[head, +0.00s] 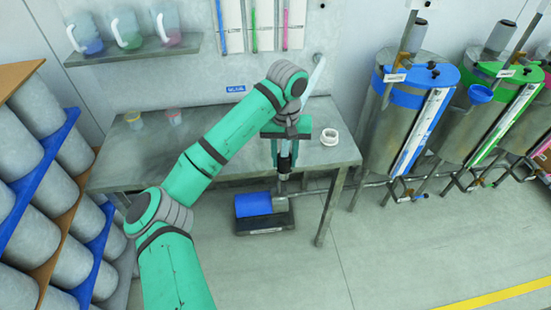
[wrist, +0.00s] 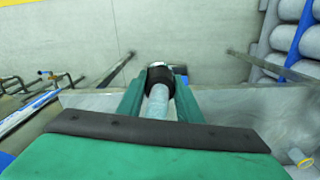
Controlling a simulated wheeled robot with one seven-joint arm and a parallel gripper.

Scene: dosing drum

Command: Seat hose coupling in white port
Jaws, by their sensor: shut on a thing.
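My gripper (head: 285,152) is shut on the hose coupling (head: 285,163), a dark collar pointing down in front of the table's front edge. In the wrist view, the black coupling (wrist: 160,77) sits between the green fingers of my gripper (wrist: 162,84), with a pale hose (wrist: 157,104) running back from it. A pale hose length (head: 317,76) also shows behind my wrist in the head view. A white ring-shaped piece (head: 330,137) lies on the table, right of my gripper and apart from it. I cannot tell whether it is the white port.
A blue-topped floor unit (head: 254,204) stands below my gripper. Blue-banded (head: 405,95) and green-banded (head: 485,98) drums stand at the right. A rack of grey containers (head: 48,178) fills the left. Floor at front right is clear.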

